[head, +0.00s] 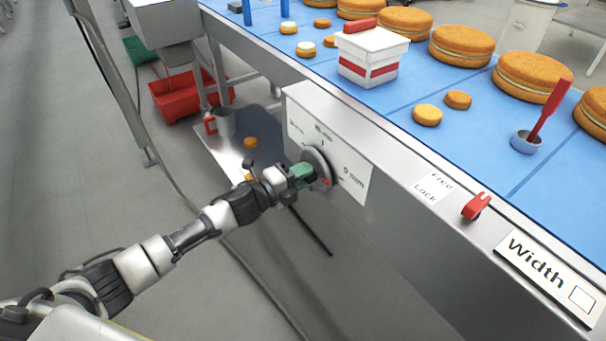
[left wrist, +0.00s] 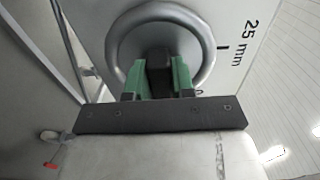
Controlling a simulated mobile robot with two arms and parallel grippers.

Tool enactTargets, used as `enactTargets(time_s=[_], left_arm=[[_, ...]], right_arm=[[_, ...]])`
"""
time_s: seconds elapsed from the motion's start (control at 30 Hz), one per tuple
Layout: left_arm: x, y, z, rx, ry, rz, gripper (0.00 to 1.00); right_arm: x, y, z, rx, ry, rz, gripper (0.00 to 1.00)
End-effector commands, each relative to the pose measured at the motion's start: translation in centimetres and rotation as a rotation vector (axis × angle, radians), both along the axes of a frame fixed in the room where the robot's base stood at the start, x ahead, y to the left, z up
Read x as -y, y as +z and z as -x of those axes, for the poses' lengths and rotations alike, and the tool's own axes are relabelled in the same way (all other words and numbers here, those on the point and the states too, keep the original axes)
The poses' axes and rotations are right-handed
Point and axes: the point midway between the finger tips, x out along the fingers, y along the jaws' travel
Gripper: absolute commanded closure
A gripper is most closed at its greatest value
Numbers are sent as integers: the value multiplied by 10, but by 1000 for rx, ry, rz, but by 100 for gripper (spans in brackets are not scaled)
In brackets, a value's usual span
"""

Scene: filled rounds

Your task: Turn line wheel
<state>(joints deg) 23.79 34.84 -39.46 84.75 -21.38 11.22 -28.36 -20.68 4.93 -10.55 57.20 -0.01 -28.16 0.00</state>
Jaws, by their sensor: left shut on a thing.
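The line wheel (head: 318,163) is a round grey metal handwheel on a white panel on the side of the conveyor. In the left wrist view the wheel's grey rim (left wrist: 208,32) curves around a dark block at its middle. My left gripper (head: 303,172) has green fingers and reaches the wheel from the left. In the left wrist view its fingers (left wrist: 158,76) are shut on the dark block, one on each side. A "25 mm" mark is printed to the right of the wheel there. My right gripper is not in view.
The blue conveyor belt (head: 390,105) carries several round filled cakes and a white tub (head: 370,56). A red lever (head: 476,206) sits by a "Free / Lock" label on the conveyor side. A red bin (head: 185,97) stands on the floor behind my left arm.

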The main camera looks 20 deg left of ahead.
Motion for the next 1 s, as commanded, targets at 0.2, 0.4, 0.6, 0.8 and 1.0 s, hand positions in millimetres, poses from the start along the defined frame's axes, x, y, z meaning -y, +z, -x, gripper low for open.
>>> enactTargets(time_s=[0.2, 0.4, 0.6, 0.8, 1.0], left_arm=[[0, -2, 1, 2, 0, -7, 68], [0, -1, 0, 1, 0, -4, 51], [-1, -1, 1, 0, 0, -3, 51], [-15, -2, 20, -3, 0, -3, 51], [-41, -3, 53, -4, 1, -4, 51]], right_arm=[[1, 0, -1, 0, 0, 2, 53], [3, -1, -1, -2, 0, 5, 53], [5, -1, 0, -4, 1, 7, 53], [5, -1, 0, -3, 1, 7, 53], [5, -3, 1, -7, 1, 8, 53]])
